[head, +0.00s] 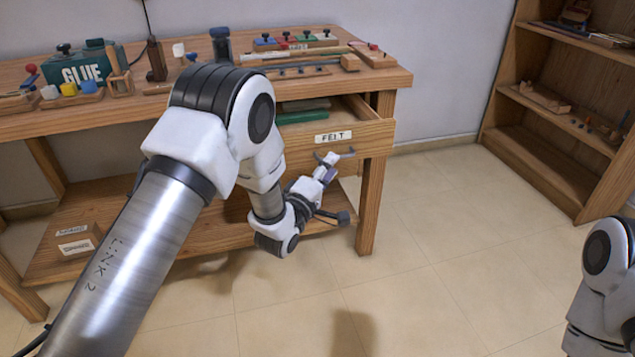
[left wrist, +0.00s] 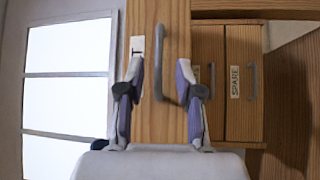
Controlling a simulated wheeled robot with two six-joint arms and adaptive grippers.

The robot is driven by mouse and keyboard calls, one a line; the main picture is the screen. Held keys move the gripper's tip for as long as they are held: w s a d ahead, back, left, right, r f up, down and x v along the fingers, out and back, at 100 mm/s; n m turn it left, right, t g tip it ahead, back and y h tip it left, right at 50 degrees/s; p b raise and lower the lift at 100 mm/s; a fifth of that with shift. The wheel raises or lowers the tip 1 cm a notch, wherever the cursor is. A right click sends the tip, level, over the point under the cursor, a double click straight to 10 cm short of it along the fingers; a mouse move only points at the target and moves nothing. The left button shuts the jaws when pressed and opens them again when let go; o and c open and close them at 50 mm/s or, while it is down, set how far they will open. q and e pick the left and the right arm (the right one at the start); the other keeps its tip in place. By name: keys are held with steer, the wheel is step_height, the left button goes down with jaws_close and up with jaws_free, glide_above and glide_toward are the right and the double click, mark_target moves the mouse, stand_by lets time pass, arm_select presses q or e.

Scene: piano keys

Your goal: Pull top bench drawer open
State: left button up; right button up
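The top bench drawer has a wooden front (head: 370,137) with a label reading FELT and stands partly pulled out, with green and grey pieces visible inside. Its grey handle (head: 347,154) is partly hidden by my left gripper (head: 328,168). In the left wrist view, the drawer front (left wrist: 145,70) runs upright, and the bar handle (left wrist: 160,55) lies between the two fingers of my left gripper (left wrist: 160,95). The fingers are apart, and I see no finger closed on the bar. My right gripper is out of view.
The workbench top (head: 400,78) carries tools, small blocks and a green GLUE box (head: 85,68). A drawer labelled SPARE (left wrist: 243,85) shows in the left wrist view. A bookcase (head: 545,130) stands at right; the floor between is clear.

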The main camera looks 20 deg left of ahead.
arm_select(q)
steer(key=v, duration=0.9)
steer(key=shift+w, duration=0.1)
steer(key=s+a+f+m+g+y, duration=0.1)
steer(key=s+f+g, duration=0.4)
steer(key=f, duration=0.6)
steer(key=s+a+f+g+y, duration=0.1)
steer(key=s+f+g, duration=0.2)
steer(key=s+f, duration=0.55)
steer(key=s+a+f+m+g+y, duration=0.1)
steer(key=s+f+m+g, duration=0.4)
steer(key=s, duration=0.4)
steer(key=s+a+f+m+g+y, duration=0.1)
steer(key=s+a+f+m+g, duration=0.1)
steer(key=s+f+m+g, duration=0.5)
steer(key=s+m, duration=0.1)
steer(key=s, duration=0.5)
step_height(320, 180, up, 29)
steer(key=t+p, duration=0.1)
steer(key=p, duration=2.7)
steer(key=shift+w+d+r+p, duration=0.2)
steer(key=shift+r+p, duration=0.05)
steer(key=shift+p, duration=0.1)
